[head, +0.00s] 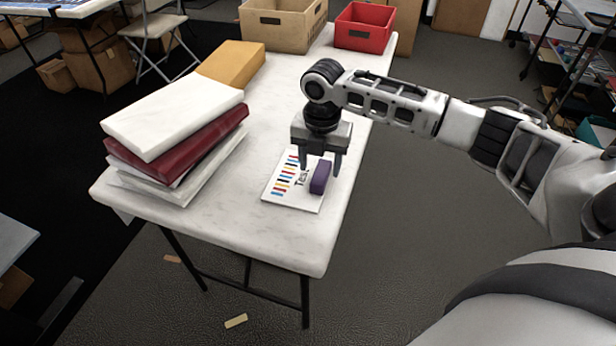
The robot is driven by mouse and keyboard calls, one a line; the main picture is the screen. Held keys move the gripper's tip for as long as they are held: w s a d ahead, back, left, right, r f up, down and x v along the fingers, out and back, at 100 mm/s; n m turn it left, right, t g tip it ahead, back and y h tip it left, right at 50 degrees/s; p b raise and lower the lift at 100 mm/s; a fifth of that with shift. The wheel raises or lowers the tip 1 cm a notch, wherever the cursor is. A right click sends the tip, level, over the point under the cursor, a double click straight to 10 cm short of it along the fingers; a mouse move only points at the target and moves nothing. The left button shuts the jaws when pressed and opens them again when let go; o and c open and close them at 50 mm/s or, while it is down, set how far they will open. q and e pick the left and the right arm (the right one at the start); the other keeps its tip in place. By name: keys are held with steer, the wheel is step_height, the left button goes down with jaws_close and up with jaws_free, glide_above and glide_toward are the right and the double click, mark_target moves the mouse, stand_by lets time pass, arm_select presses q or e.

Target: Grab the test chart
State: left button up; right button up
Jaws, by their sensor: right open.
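The test chart (285,199) is a white sheet or card with a column of coloured bars and the printed word "TEST". It lies flat on the white table near its front right edge. A purple block (320,177) sits on the right part of the chart. I cannot tell whether the fingertips touch the chart or the block. My left gripper is not in view.
The white table (263,240) holds a stack of white and dark red binders or books (180,135) on the left. A yellow-brown box or envelope (232,64), a tan crate (281,26) and a red bin (363,27) stand farther back. The table's front is clear.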

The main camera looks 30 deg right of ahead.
mark_target(321, 173)
steer(key=f, duration=0.4)
steer(key=shift+w+d, duration=0.1)
steer(key=shift+d, duration=0.1)
steer(key=c, duration=1.1)
steer(key=shift+r, duration=0.15)
